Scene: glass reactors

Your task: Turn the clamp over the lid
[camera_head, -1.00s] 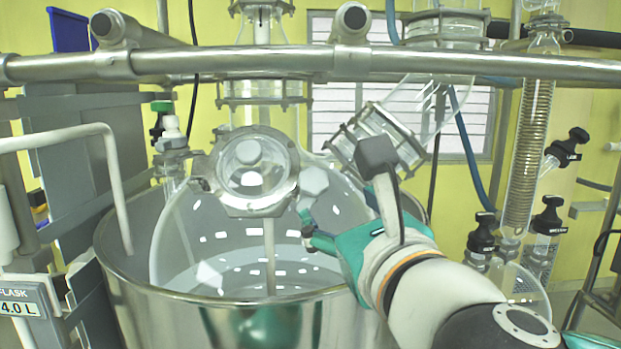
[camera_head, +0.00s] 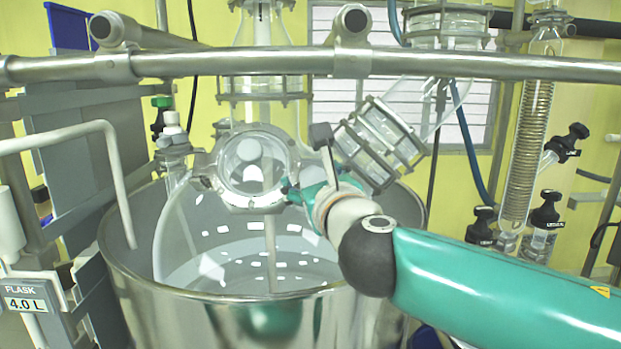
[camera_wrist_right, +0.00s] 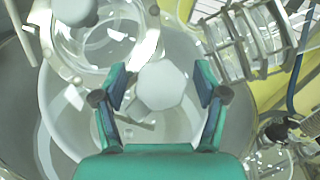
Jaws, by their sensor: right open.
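The round glass lid (camera_head: 245,184) in its metal ring sits tilted towards me at the vessel's front opening. A second such knob (camera_wrist_right: 163,86), which looks like the clamp's, is beside the ring. In the head view my right gripper mostly hides it. My right gripper (camera_head: 303,190) is at the ring's right edge. In the right wrist view the gripper (camera_wrist_right: 162,82) is open, with a finger on each side of the second knob and visible gaps. My left gripper is not in view.
The glass vessel (camera_head: 185,235) stands in a wide metal bath (camera_head: 225,318). A steel bar (camera_head: 240,62) crosses above. A slanted glass joint with metal flanges (camera_head: 378,145) is close to the right of my gripper. A bent white pipe (camera_head: 118,185) is at the left.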

